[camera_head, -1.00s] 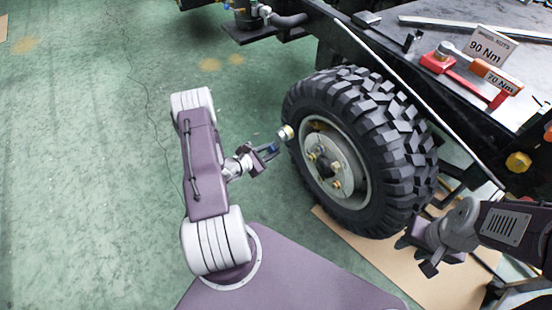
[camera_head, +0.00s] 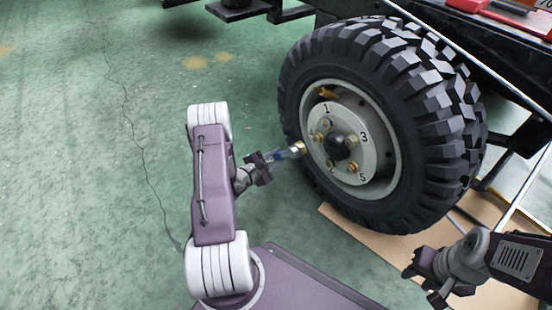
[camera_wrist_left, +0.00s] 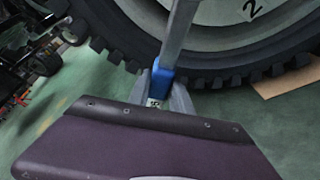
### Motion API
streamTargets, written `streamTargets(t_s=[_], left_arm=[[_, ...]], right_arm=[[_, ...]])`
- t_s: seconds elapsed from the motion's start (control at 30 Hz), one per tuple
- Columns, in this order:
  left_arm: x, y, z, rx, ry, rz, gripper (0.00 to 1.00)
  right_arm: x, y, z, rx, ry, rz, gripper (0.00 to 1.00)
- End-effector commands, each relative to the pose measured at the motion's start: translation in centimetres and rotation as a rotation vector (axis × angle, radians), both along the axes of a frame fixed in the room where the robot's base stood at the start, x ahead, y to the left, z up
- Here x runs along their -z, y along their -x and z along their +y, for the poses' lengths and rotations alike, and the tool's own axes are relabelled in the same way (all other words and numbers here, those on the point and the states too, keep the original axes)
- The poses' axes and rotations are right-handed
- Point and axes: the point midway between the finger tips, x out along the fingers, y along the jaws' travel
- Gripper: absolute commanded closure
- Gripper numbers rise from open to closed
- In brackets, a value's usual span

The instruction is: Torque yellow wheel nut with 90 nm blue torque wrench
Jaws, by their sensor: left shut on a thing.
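My left gripper (camera_head: 273,159) is shut on the blue torque wrench (camera_head: 284,154), left of the wheel. The left wrist view shows the wrench's blue part (camera_wrist_left: 161,80) between the fingers, with a grey shaft reaching up toward the wheel. A brass-coloured tip on the wrench is near the rim's left edge; I cannot tell whether it touches. The printed torque value is not readable. My right gripper (camera_head: 426,277) is open and empty, low at the right.
The black knobbly tyre (camera_head: 440,110) stands upright under the dark chassis frame (camera_head: 525,90). A tan board (camera_head: 385,240) lies beneath it. Red items (camera_head: 500,10) lie on the surface at top right. Green floor (camera_head: 80,180) is clear on the left.

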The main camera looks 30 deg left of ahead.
Motion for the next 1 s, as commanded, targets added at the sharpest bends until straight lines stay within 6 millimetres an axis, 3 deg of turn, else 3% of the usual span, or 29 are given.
streamTargets(t_s=[0.47, 0.83, 1.0], left_arm=[[-0.1, -4.5, -1.9, 0.003, 0.000, -0.006, 1.00], [2.0, -3.0, -5.2, 0.001, 0.332, 0.135, 1.00], [2.0, -2.3, -7.0, 0.002, 0.487, 0.200, 1.00]], right_arm=[[0.9, 0.0, 0.0, 0.000, 0.000, 0.000, 0.64], [0.8, 0.0, 0.0, 0.000, 0.000, 0.000, 0.64], [-0.8, 0.0, 0.0, 0.000, 0.000, 0.000, 0.64]])
